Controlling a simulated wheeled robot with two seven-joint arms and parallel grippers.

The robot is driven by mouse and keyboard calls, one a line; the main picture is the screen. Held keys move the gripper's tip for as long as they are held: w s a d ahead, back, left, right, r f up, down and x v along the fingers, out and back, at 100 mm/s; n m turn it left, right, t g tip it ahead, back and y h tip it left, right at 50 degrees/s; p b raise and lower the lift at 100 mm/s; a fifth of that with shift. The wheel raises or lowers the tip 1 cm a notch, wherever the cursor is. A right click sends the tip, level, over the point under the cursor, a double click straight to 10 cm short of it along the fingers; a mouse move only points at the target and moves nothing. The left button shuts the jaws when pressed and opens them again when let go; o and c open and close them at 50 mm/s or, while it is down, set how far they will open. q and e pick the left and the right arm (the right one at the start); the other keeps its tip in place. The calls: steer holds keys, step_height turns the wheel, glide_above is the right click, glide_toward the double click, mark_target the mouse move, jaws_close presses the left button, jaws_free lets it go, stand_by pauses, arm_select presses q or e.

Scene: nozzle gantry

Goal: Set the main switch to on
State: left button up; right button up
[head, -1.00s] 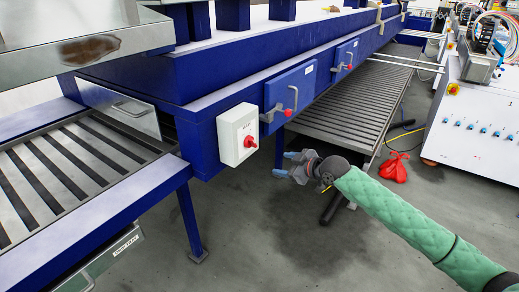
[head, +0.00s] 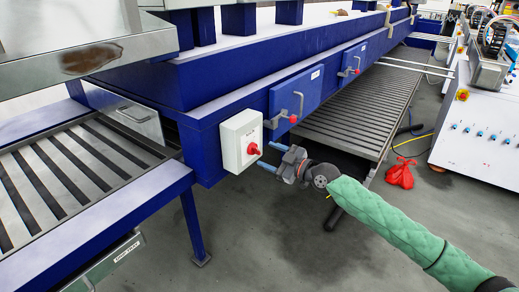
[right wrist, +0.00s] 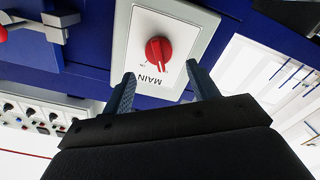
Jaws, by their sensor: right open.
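The main switch is a white box (head: 232,135) with a red rotary knob (head: 253,148), on the corner of the blue gantry frame. In the right wrist view the red knob (right wrist: 158,50) sits on the white plate marked MAIN, ahead of the fingers. My right gripper (head: 267,157) is open, with its two blue fingers pointing at the box. In the right wrist view the fingertips (right wrist: 160,80) stand apart on either side below the knob, not visibly gripping it. The left gripper is not in view.
Blue doors with latch handles and red knobs (head: 293,119) sit right of the switch. A slatted bed (head: 350,105) lies behind my right arm. A slatted conveyor (head: 70,180) is at the left. A red bag (head: 400,175) lies on the floor.

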mark_target(258, 151)
steer(key=x, duration=0.2)
steer(key=shift+w+a+r+p, duration=0.1)
steer(key=shift+w+a+p, duration=0.1)
steer(key=shift+p, duration=0.15)
steer(key=shift+w+a, duration=0.35)
steer(key=shift+a, duration=0.15)
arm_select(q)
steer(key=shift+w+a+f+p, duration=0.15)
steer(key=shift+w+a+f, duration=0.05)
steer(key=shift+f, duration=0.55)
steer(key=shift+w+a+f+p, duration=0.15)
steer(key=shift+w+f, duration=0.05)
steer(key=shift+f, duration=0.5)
arm_select(e)
steer(key=shift+w+a, duration=0.25)
steer(key=shift+a, duration=0.1)
steer(key=c, duration=1)
